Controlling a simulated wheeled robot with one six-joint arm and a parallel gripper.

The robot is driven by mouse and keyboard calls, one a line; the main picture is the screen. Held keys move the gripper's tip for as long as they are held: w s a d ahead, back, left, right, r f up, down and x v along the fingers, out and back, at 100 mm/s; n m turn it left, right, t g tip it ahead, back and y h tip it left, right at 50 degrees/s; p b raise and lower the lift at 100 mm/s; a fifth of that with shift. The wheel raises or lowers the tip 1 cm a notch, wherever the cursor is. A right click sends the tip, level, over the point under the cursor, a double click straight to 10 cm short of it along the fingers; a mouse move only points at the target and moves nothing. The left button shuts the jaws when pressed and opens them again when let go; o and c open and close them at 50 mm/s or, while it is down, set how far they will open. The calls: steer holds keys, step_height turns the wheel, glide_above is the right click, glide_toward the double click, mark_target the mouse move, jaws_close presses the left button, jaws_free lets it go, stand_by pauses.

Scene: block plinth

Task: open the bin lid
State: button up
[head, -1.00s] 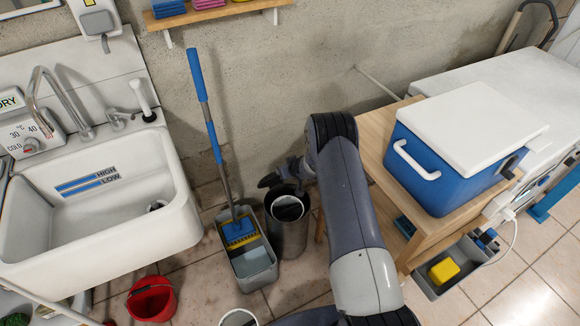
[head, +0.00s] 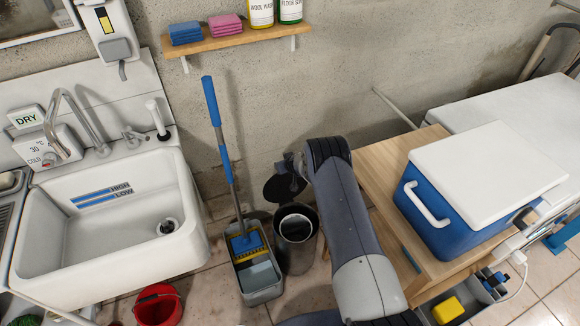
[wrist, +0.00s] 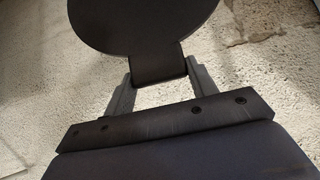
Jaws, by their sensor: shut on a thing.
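The bin (head: 295,255) is a dark grey cylinder on the floor, right of the mop bucket. Its top is uncovered and a light inner rim shows. The lid (head: 280,189) is a dark round disc, standing raised and tilted above the back of the bin. My gripper (head: 290,170) is at the lid's upper edge, partly hidden by my arm. In the wrist view the lid (wrist: 143,18) fills the top, and its dark tab (wrist: 157,66) sits between the two fingers of my gripper (wrist: 160,72). The gripper is shut on this tab.
A grey mop bucket (head: 258,280) with a blue-handled mop (head: 224,150) stands close left of the bin. A wooden table (head: 385,165) with a blue cooler (head: 440,215) is to the right. A white sink (head: 110,225) and red bucket (head: 158,305) are at left.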

steer(key=shift+w+a+r, duration=0.2)
steer(key=shift+w+a, duration=0.05)
steer(key=shift+w, duration=0.45)
steer(key=o, duration=1.4)
steer(key=shift+f, duration=0.1)
steer(key=shift+s, duration=0.1)
steer(key=b+v, duration=0.4)
steer(key=v, duration=0.6)
steer(key=shift+s+r, duration=0.2)
steer(key=shift+r, duration=0.05)
steer(key=shift+p+x, duration=1.95)
steer(key=shift+x, duration=3.15)
steer(key=shift+d+f, duration=0.1)
